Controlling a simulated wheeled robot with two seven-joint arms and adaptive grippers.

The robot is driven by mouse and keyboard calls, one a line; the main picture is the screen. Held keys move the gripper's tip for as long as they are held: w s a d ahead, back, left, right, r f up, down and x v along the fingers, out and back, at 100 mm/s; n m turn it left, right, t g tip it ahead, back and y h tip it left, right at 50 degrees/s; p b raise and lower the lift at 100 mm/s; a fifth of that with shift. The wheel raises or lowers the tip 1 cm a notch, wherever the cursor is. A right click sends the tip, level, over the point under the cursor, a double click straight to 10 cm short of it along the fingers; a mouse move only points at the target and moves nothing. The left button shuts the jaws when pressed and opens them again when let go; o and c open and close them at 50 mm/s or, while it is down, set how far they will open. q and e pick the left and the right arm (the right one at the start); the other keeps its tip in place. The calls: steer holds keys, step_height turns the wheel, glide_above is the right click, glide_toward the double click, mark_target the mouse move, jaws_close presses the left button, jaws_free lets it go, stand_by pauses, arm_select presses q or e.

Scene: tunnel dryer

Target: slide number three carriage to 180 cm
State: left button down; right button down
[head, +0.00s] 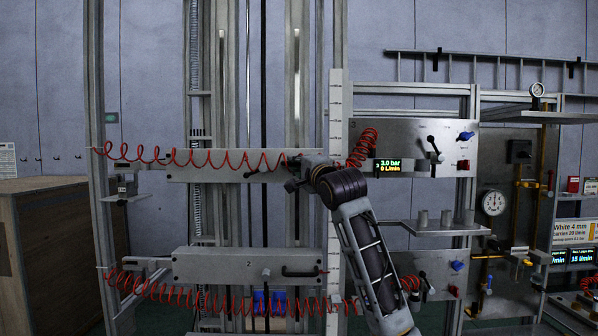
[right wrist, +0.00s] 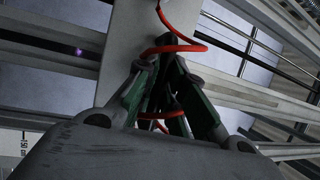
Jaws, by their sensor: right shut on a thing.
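The upper carriage (head: 215,167) is a pale metal plate across the upright rails in the head view. I cannot read a number on it. My right gripper (head: 291,172) is at its right end, shut on what looks like its dark handle, largely hidden by the gripper. In the right wrist view my gripper's fingers (right wrist: 163,75) close around a dark piece in front of the pale plate (right wrist: 132,45). A white upright scale (head: 336,220) stands right of the carriage; its figures are too small to read. My left gripper is not in view.
A lower carriage (head: 215,265) marked 2 has a black handle (head: 300,271). A coiled red hose (head: 215,158) crosses the upper carriage, and red coils (right wrist: 180,45) pass by my right fingers. A small shelf (head: 435,228) juts out right of my forearm. A wooden cabinet (head: 45,250) stands left.

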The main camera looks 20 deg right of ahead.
step_height(320, 180, up, 18)
steer(key=shift+r, duration=0.2)
stand_by(0.5)
steer(key=shift+s, duration=0.1)
steer(key=c, duration=1.5)
jaws_free()
steer(key=shift+f, duration=0.15)
steer(key=shift+s+d+f, duration=0.25)
steer(key=shift+s+f, duration=0.1)
steer(key=shift+s, duration=1.6)
steer(key=shift+s+d+f, duration=0.2)
steer(key=shift+s+f, duration=0.1)
steer(key=shift+s, duration=1.6)
steer(key=shift+s+d+f, duration=0.25)
steer(key=shift+s+f, duration=0.1)
steer(key=shift+s, duration=1.6)
